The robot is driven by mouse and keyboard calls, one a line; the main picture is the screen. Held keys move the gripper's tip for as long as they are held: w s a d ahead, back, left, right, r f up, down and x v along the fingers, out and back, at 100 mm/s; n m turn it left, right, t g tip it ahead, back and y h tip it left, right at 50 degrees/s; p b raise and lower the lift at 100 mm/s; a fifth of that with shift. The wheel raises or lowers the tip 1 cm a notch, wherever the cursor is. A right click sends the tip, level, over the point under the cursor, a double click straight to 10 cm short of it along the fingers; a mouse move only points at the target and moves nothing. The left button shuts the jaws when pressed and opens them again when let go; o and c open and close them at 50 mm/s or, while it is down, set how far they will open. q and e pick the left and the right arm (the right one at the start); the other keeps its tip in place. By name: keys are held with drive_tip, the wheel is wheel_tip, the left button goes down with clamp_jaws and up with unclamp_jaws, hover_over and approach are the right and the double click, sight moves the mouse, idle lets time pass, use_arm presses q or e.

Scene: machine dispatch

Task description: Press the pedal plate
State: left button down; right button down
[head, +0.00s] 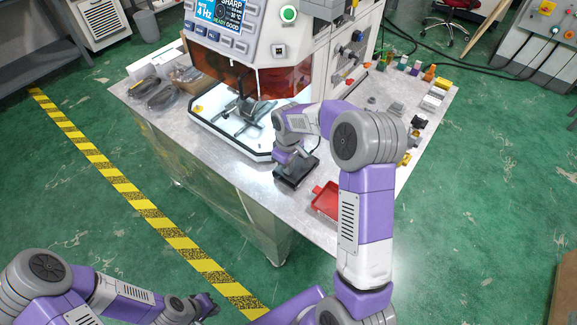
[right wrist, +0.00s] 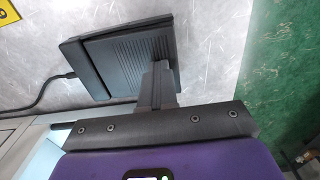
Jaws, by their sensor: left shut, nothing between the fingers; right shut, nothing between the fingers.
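The black pedal (head: 293,180) lies on the metal table in front of the machine, with a cable running from it. In the right wrist view its ribbed plate (right wrist: 135,52) fills the upper middle. My right gripper (head: 291,164) is shut and empty, pointing down at the pedal. In the right wrist view the closed fingers (right wrist: 161,75) overlap the plate's near right edge; I cannot tell whether they touch it. My left gripper (head: 210,305) is shut and empty, low over the floor and away from the table.
The machine (head: 258,25) with screen and buttons stands behind the pedal. A red tray (head: 326,200) sits to the pedal's right at the table (head: 240,180) edge. Several small parts line the table's right side. Yellow-black tape (head: 130,190) marks the green floor.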

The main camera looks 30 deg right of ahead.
wheel_tip(320, 180, up, 4)
drive_tip(key=shift+a+f+p, duration=0.1)
drive_tip(key=shift+p, duration=0.85)
wheel_tip(320, 180, up, 9)
drive_tip(key=p, duration=0.1)
drive_tip(key=shift+a, duration=0.2)
drive_tip(key=shift+s+f, duration=0.2)
